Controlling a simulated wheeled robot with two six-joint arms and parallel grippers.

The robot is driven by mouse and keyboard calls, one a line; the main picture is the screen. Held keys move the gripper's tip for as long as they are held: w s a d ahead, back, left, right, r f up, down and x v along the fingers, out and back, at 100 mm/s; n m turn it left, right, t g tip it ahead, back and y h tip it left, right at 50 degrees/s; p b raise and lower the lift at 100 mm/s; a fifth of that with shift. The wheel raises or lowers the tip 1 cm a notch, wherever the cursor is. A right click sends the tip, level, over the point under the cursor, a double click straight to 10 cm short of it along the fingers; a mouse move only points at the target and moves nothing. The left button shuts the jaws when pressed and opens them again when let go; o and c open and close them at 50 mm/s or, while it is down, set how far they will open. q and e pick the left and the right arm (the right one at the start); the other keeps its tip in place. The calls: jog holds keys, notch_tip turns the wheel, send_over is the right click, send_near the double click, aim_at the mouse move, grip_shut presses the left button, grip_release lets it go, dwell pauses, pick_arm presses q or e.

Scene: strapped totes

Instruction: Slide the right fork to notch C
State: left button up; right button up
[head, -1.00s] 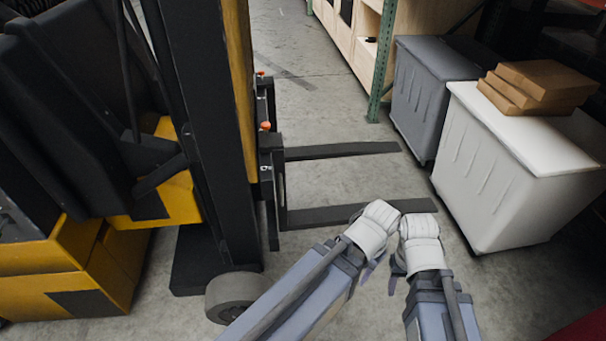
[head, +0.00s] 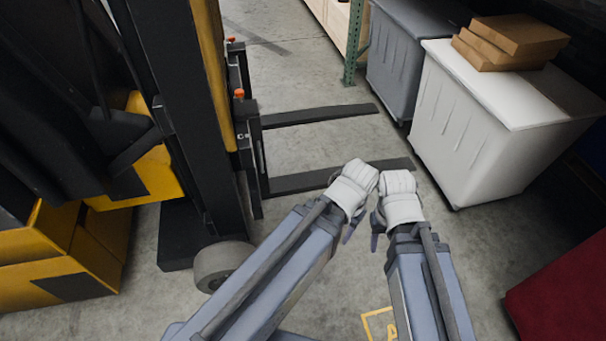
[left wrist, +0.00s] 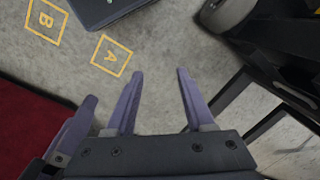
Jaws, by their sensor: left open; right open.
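A yellow and black forklift stands on the left in the head view. Its near fork (head: 300,182), which I take as the right fork, and its far fork (head: 325,115) point right, low over the floor. Orange knobs (head: 239,94) top the carriage; no notch letters are readable. My left gripper (head: 350,230) and right gripper (head: 376,232) are side by side in front of the near fork's tip, mostly hidden behind my wrists. In the left wrist view my left gripper (left wrist: 160,73) is open and empty, above bare floor, with dark fork-like bars to its right.
A white bin (head: 465,130) with cardboard boxes (head: 515,38) and a grey bin (head: 405,60) stand to the right. A dark red object (head: 560,295) is at the lower right. Yellow floor squares A (left wrist: 111,56) and B (left wrist: 45,22) lie on clear floor.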

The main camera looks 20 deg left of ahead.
pick_arm(q)
jog(key=shift+c, duration=0.3)
jog(key=w+a+f+t+b, duration=0.1)
jog(key=w+f+b, duration=0.1)
jog(key=w+a+f+n+t+b, duration=0.1)
jog(key=w+f+b, duration=0.2)
jog(key=w+a+f+n+b, duration=0.1)
jog(key=w+a+f+b, duration=0.1)
jog(key=b, duration=0.1)
jog(key=shift+w+a+f+t, duration=0.1)
jog(key=shift+w+f+t, duration=0.05)
jog(key=shift+f+t, duration=0.2)
jog(key=n+t+y+b, duration=0.55)
jog(key=t+b, duration=0.85)
jog(key=b, duration=1.8)
send_near(261, 162)
jog(key=x, duration=0.3)
jog(key=shift+x, duration=3.85)
jog(key=shift+c, duration=0.5)
grip_shut()
